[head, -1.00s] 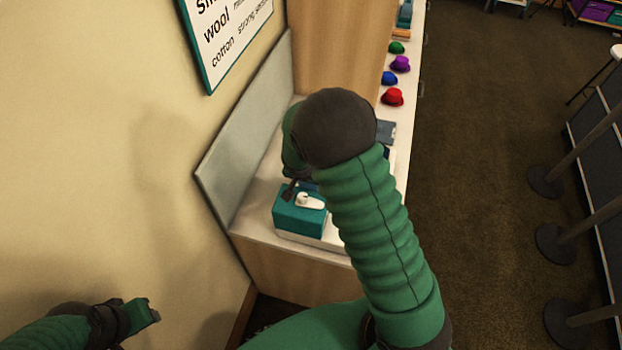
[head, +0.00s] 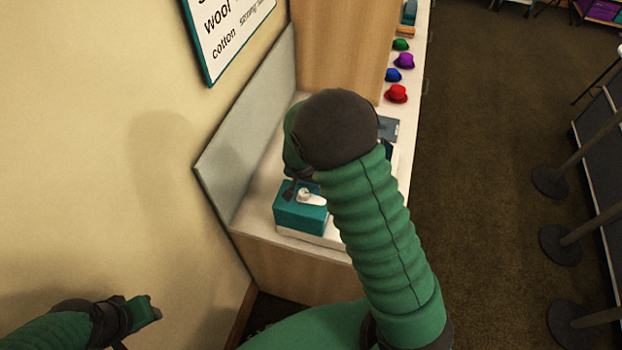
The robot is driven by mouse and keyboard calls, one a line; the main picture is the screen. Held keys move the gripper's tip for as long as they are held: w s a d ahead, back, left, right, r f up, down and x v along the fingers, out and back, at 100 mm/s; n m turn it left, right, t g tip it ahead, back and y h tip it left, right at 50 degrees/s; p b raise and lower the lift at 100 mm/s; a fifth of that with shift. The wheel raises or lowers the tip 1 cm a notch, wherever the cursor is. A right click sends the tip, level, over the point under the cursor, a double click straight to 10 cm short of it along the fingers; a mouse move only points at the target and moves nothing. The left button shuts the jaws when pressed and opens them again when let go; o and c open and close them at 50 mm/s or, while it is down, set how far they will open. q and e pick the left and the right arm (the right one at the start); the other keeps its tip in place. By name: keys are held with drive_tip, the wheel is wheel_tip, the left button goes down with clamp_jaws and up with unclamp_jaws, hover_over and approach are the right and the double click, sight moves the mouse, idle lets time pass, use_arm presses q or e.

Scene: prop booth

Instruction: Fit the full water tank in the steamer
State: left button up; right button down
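A teal box-shaped unit (head: 298,216) on a pale base stands at the near end of the counter; it looks like the steamer. A small white part (head: 314,199) with a round end lies on its top. I cannot tell the water tank apart from the unit. My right gripper (head: 294,190) points down at the unit's top back edge, right beside the white part. Its arm hides most of it, so whether it holds anything is unclear. My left gripper (head: 152,309) is at the lower left, away from the counter, with nothing visible in it; its finger gap is unclear.
The counter (head: 297,240) runs away along the wall, with a grey panel (head: 245,130) behind it. Red (head: 397,94), blue (head: 393,75), purple (head: 404,61) and green (head: 401,44) hats sit farther along. A grey-blue flat item (head: 388,128) lies partly behind my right arm.

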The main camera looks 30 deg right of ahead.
drive_tip(key=shift+f, duration=0.35)
drive_tip(key=shift+d, duration=0.1)
drive_tip(key=shift+c, duration=2.4)
unclamp_jaws()
drive_tip(key=shift+r, duration=0.1)
drive_tip(key=b+v, duration=0.1)
drive_tip(key=v, duration=1.5)
drive_tip(key=shift+r, duration=0.3)
